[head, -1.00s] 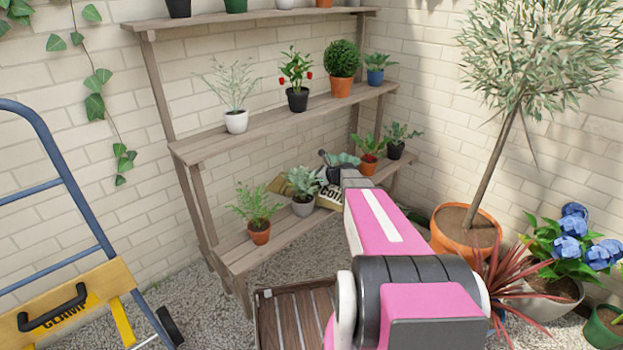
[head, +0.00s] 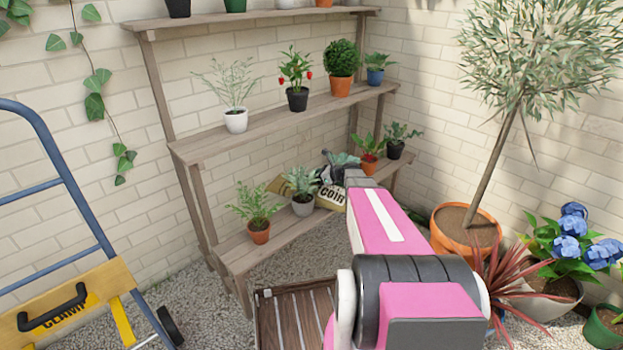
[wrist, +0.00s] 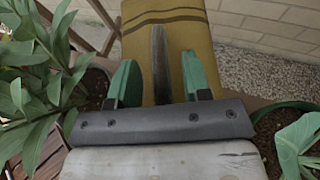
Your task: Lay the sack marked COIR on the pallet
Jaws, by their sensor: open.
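The mustard sack with dark lettering COIR (head: 333,196) lies on the lowest shelf, partly hidden by potted plants and my gripper. In the wrist view a mustard sack (wrist: 198,48) with dark stripes fills the upper middle. My gripper (wrist: 161,82) is open over its near end, its two green fingers apart on either side of an upright grey-brown ridge. I cannot tell whether the fingers touch it. In the head view my gripper (head: 338,168) is small and partly hidden at the shelf. The slatted wooden pallet (head: 297,318) lies on the gravel, partly hidden by my arm.
A terracotta-potted plant (head: 258,232) and a grey-potted plant (head: 302,206) stand left of the sack; a red-potted plant (head: 369,165) stands right. In the wrist view leaves (wrist: 28,70) crowd the left. A blue hand truck (head: 60,170) stands at left, an olive-tree pot (head: 462,238) at right.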

